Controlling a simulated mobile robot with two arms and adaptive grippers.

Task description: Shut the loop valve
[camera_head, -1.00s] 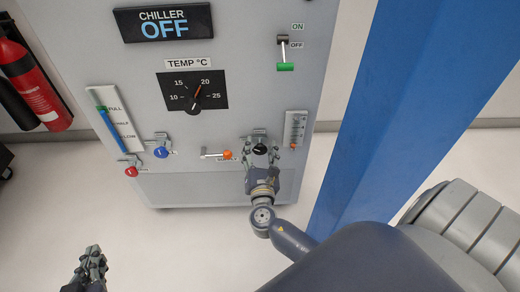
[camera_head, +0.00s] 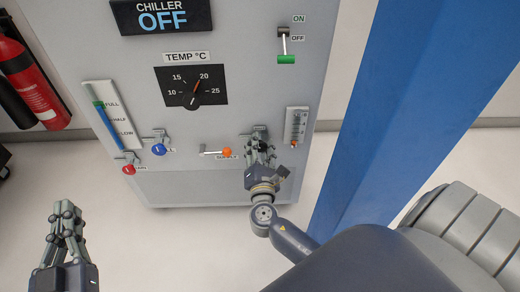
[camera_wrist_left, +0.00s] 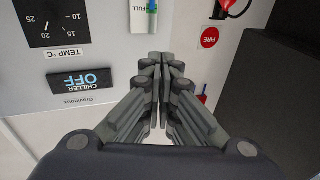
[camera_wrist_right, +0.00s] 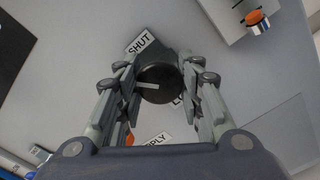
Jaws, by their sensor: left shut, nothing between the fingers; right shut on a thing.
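The loop valve is a round black knob (camera_wrist_right: 160,82) with a white pointer line, on the grey chiller panel. In the right wrist view its pointer points left, and a SHUT label (camera_wrist_right: 140,42) lies up and left of the knob. Another label, starting with "LO", is partly hidden by a finger. My right gripper (camera_wrist_right: 158,92) is shut on the knob, one finger on each side; in the head view it (camera_head: 263,152) mostly covers the knob. My left gripper (camera_head: 66,208) is shut and empty, away from the panel at the lower left; its fingers meet in the left wrist view (camera_wrist_left: 162,75).
Left of the knob are an orange-ended supply lever (camera_head: 226,152), a blue valve (camera_head: 159,149) and a red valve (camera_head: 129,169). A blue column (camera_head: 400,80) stands right of the panel. A fire extinguisher (camera_head: 30,85) hangs at left.

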